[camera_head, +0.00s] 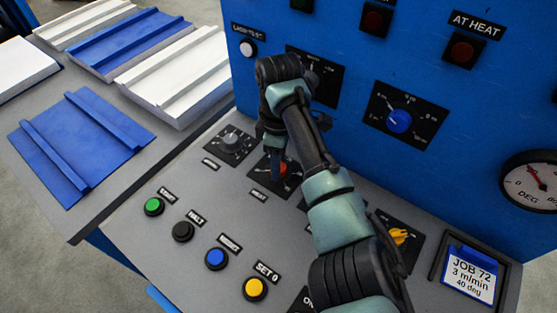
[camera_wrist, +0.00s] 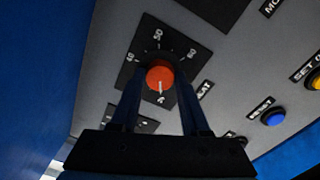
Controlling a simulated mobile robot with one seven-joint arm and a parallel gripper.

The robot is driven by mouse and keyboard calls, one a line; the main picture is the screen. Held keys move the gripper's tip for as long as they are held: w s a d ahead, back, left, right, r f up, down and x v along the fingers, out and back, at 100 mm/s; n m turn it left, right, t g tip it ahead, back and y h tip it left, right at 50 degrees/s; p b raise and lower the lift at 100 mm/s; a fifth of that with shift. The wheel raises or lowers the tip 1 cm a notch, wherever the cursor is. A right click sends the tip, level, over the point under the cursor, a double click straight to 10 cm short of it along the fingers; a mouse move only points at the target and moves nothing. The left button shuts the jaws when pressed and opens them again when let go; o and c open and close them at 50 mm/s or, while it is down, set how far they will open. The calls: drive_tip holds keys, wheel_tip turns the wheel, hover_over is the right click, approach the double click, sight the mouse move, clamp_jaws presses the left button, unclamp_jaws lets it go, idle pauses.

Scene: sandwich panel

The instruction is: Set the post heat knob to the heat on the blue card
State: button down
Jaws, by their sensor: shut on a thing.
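The orange-red knob (camera_wrist: 160,76) sits on a black dial plate on the grey console; it also shows in the head view (camera_head: 283,169), partly behind my gripper. Its label ends in "AT" in the wrist view. The dial reads 40, 50 and 60 around its upper side there, and the knob's pale line points toward the bottom of the picture, to a mark I cannot read clearly. My gripper (camera_wrist: 159,100) is shut on the knob, one finger on each side. The blue card (camera_head: 468,276) at the right reads JOB 72, 3 m/min, 40 deg.
A grey knob (camera_head: 231,141) is left of the held knob and a yellow knob (camera_head: 399,236) is to its right. Green (camera_head: 154,206), black, blue and yellow (camera_head: 255,289) buttons line the front. The blue upright panel holds a blue knob (camera_head: 398,121) and a gauge (camera_head: 535,183).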

drive_tip(key=shift+a+r+m+p, duration=0.15)
drive_tip(key=shift+m+p, duration=0.15)
drive_tip(key=shift+p, duration=0.3)
drive_tip(key=shift+s+r+m+p, duration=0.1)
drive_tip(key=shift+m+p, duration=0.5)
drive_tip(key=shift+p, duration=0.2)
drive_tip(key=m+p, duration=0.2)
drive_tip(key=shift+m+p, duration=0.3)
drive_tip(key=shift+p, duration=0.05)
drive_tip(key=m+p, duration=0.2)
drive_tip(key=m, duration=0.1)
drive_tip(key=shift+m, duration=0.3)
drive_tip(key=m+p, duration=0.2)
drive_tip(key=m, duration=0.1)
drive_tip(key=shift+m, duration=0.3)
drive_tip(key=m+p, duration=0.1)
drive_tip(key=m, duration=0.5)
drive_tip(key=shift+p, duration=0.4)
drive_tip(key=m, duration=0.6)
drive_tip(key=shift+p, duration=0.3)
